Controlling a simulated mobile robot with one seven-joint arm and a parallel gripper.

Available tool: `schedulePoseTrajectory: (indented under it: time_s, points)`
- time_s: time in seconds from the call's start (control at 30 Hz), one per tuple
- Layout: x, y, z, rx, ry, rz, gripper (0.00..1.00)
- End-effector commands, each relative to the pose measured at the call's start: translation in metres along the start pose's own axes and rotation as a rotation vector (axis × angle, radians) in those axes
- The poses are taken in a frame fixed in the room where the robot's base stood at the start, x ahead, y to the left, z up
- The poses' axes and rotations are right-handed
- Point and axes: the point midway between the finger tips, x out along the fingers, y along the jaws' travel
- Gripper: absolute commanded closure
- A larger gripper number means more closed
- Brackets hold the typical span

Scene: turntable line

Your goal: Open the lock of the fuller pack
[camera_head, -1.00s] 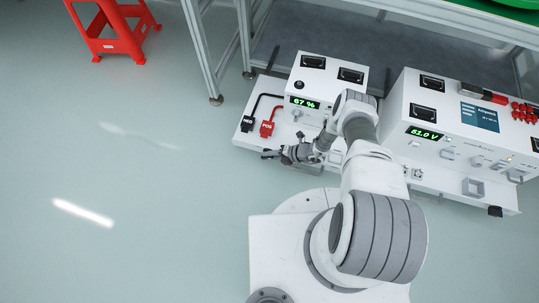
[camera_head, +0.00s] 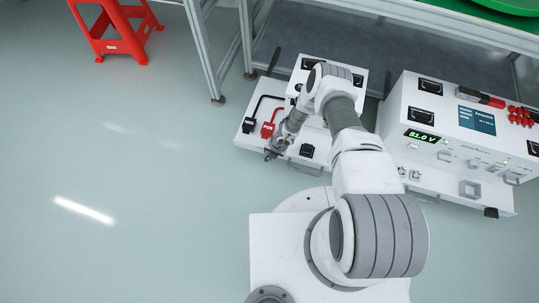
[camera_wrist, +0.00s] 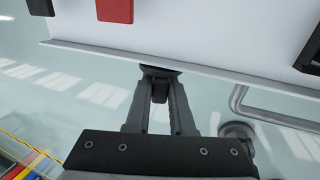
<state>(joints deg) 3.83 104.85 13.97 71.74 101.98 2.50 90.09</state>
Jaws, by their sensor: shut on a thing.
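The left white pack (camera_head: 362,75) stands on a white base tray (camera_head: 245,138) under the bench; my arm covers its front display now. The right white pack (camera_head: 396,108) has a lit green voltage display (camera_head: 422,136). My gripper (camera_head: 270,155) is at the front-left edge of the left pack's tray. In the wrist view my gripper (camera_wrist: 160,76) is shut on a small dark part (camera_wrist: 160,69) under the tray's edge. This part may be the lock; the fingers hide much of it.
A black plug (camera_head: 248,126) and a red plug (camera_head: 267,131) with cables lie on the left tray near my wrist. A grey rail handle (camera_head: 308,170) runs along the tray front. A red stool (camera_head: 118,38) stands far left.

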Motion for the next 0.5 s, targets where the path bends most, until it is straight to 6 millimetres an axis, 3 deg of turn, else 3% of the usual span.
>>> schedulePoseTrajectory:
  time_s: [0.5]
  points:
    - [0.0019, 0.0034, 0.0004, 0.000, 0.000, -0.263, 1.00]
